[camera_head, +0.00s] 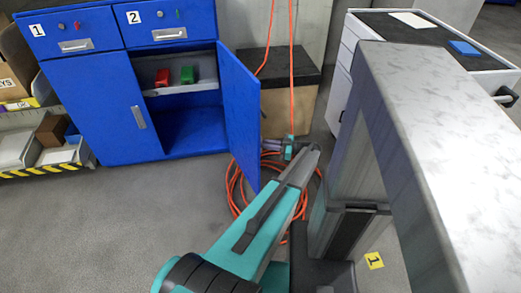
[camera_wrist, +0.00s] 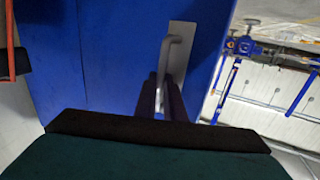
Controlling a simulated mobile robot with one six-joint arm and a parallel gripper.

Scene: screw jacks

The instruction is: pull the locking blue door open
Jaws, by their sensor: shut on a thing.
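The blue door (camera_head: 241,115) is the right door of the blue cabinet. The handle is hidden in the head view.
The cabinet's open compartment holds a red item (camera_head: 162,78) and a green item (camera_head: 188,75) on a shelf. The left door (camera_head: 98,105) and both numbered drawers are shut. Orange cable (camera_head: 235,190) coils on the floor beneath my arm. A drawer cabinet (camera_head: 345,65) stands at right.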

